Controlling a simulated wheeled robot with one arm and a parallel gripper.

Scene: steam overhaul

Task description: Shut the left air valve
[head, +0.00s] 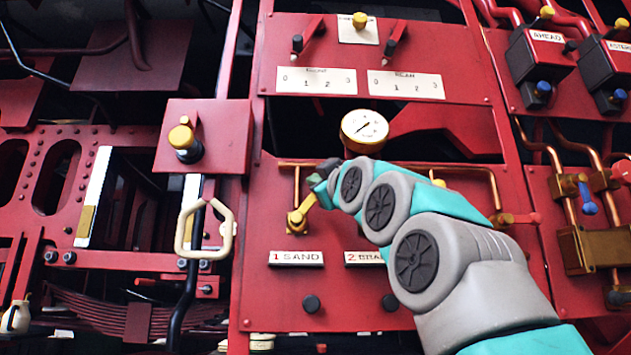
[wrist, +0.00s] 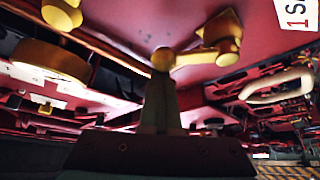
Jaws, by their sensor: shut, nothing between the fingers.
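The left air valve is above the "1 SAND" plate (head: 296,258) on the red panel. Its yellow lever (head: 303,211) slants up and right from a round hub, with copper pipe above. In the wrist view the lever (wrist: 195,58) runs from the hub at upper right to a ball end near the middle. My gripper (head: 317,184) is at the lever's upper end, partly hidden by my arm. In the wrist view my gripper (wrist: 161,82) is shut and empty, its tips at the ball end. I cannot tell whether they touch it.
A pressure gauge (head: 364,131) sits above the valves. My arm hides most of the right valve above the "2" plate (head: 366,258). A cream loop handle (head: 205,229) stands out at left. Black knobs (head: 311,303) project below.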

